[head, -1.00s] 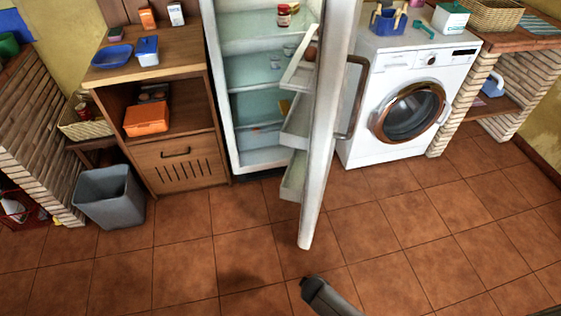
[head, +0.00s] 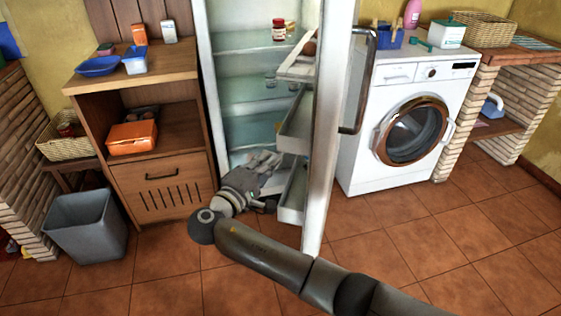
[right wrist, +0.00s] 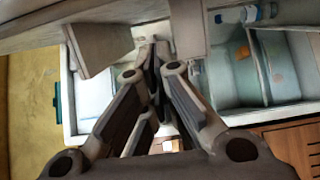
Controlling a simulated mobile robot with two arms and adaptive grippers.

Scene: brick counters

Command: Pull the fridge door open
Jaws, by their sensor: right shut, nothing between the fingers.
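The fridge (head: 208,95) stands in the middle of the head view with its door (head: 328,130) swung well open toward me. The door's outer side carries a long bar handle (head: 362,85). Its inner side has several shelves, including a low door bin (head: 292,195). My right gripper (head: 268,165) reaches in at the low front of the fridge, on the inner side of the door. It is shut and empty. In the right wrist view the closed fingers (right wrist: 155,60) point toward the pale door shelves (right wrist: 105,45). My left gripper is out of view.
A wooden cabinet (head: 160,185) stands left of the fridge, with a grey bin (head: 85,225) in front. A washing machine (head: 400,115) stands right of the door. Jars (head: 279,30) sit on an upper fridge shelf. Tiled floor (head: 410,240) is clear at right.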

